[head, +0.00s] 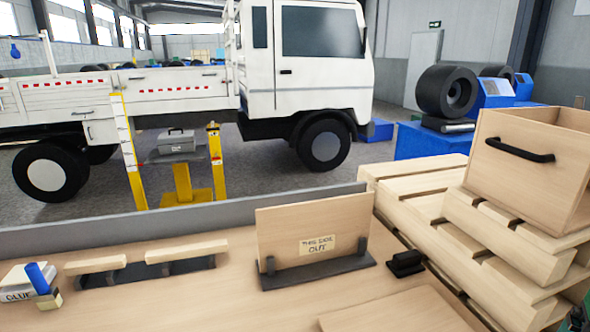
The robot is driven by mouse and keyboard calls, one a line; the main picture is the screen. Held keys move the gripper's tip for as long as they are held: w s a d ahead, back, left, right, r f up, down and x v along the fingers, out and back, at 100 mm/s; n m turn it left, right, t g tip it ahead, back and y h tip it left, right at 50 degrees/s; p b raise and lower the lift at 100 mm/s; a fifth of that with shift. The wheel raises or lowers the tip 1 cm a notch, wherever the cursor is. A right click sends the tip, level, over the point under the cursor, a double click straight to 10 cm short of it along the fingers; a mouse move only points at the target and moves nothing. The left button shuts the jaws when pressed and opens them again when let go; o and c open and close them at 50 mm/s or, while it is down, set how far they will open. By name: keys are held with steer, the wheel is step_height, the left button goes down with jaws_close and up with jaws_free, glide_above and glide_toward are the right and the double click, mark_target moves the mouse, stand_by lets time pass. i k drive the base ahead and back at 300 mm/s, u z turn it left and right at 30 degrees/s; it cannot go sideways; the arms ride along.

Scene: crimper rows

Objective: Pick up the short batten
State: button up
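Two pale wooden battens lie end to end along a dark rack (137,275) at the left of the workbench. The left batten (95,264) looks shorter than the right batten (187,250), so it appears to be the short batten. A gap separates them, and the rack shows below both. Nothing touches the left batten from above. My gripper is not in view.
A wooden panel (290,224) labelled "THIS SIDE OUT" stands in a dark holder (318,273). A glue box (16,293) and a blue item (38,278) sit at far left. A black object (405,264), flat board (400,312) and stacked pallets (470,235) are right. The bench's front middle is clear.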

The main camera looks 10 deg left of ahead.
mark_target(117, 262)
steer(key=z, duration=0.9)
steer(key=k, duration=1.2)
steer(key=u, duration=1.75)
steer(key=i, duration=0.3)
steer(key=u, duration=0.35)
